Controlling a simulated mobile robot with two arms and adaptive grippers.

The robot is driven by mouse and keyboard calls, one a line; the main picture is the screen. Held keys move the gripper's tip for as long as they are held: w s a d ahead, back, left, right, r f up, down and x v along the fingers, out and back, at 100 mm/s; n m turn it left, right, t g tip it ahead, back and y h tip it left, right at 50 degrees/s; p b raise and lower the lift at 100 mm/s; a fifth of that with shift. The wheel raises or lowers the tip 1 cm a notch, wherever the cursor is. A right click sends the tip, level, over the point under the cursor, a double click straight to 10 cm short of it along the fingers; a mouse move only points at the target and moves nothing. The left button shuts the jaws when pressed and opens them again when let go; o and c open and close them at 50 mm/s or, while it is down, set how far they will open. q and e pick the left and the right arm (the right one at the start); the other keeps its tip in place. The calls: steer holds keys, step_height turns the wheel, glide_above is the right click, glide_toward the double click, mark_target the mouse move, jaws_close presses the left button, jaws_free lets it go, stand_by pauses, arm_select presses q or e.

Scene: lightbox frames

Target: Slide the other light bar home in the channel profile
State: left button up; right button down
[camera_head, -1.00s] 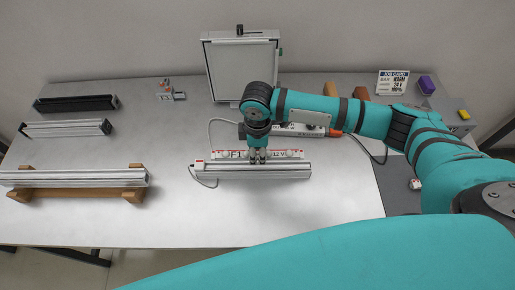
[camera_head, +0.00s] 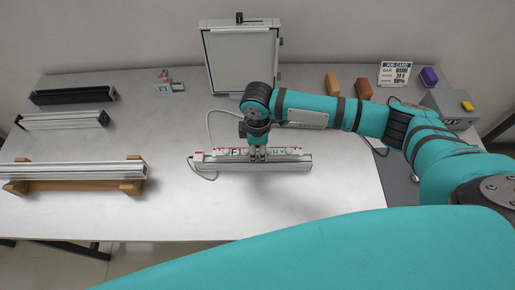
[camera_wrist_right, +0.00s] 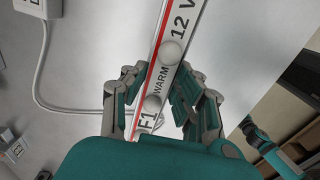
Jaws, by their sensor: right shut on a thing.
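The light bar (camera_head: 278,152) is white with a red edge and pale round spots. It also shows in the wrist view (camera_wrist_right: 182,28), lettered F1, WARM, 12 V. My right gripper (camera_head: 257,157) is shut on the middle of the bar, one finger on each side in the wrist view (camera_wrist_right: 158,92). The grey channel profile (camera_head: 250,165) lies left to right just in front of and below the bar, roughly parallel to it. I cannot tell how far the bar sits in the channel. My left gripper is out of view.
A silver profile (camera_head: 70,171) rests on wooden supports at left. Shorter silver (camera_head: 65,121) and black (camera_head: 72,97) profiles lie behind. A framed panel (camera_head: 242,60) stands at the back. The job card (camera_head: 394,74) reads WARM, 24 V, 100%. The front table is clear.

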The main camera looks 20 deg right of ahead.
steer(key=shift+p, duration=0.45)
steer(key=shift+p, duration=0.5)
stand_by(1.0)
steer(key=shift+p, duration=0.3)
steer(key=shift+f+b, duration=0.4)
steer(key=shift+f, duration=0.35)
steer(key=shift+r, duration=0.1)
stand_by(0.3)
steer(key=shift+r+p, duration=0.4)
steer(key=shift+p, duration=0.4)
